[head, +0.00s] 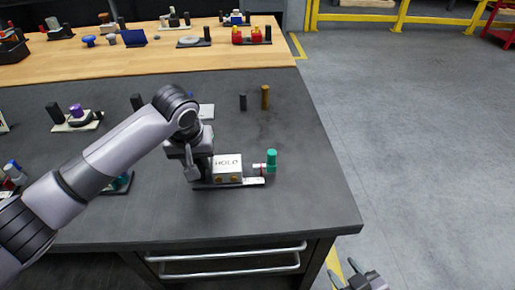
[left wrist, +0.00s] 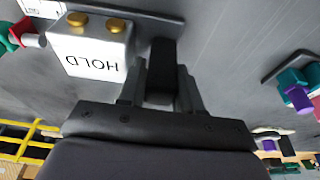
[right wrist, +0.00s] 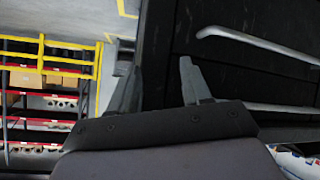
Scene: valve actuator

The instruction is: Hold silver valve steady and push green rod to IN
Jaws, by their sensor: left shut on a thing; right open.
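The silver valve (head: 228,168) is a pale block marked HOLD with gold knobs on its front, standing on a dark base plate on the grey table. It also shows upside down in the left wrist view (left wrist: 90,48). The green rod (head: 271,161) stands out at its right end, with a red part beside it and a white label below. My left gripper (head: 198,172) is at the valve's left end, shut on a dark upright post (left wrist: 162,80) on the same base plate. My right gripper (head: 358,282) is open and empty, low beyond the table's front right; its fingers show apart (right wrist: 158,85).
A dark peg (head: 243,102) and a brown peg (head: 265,97) stand behind the valve. Other valve assemblies (head: 78,118) stand to the left and on the wooden table behind. Drawer handles (head: 230,256) stick out below the front edge. The table right of the rod is clear.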

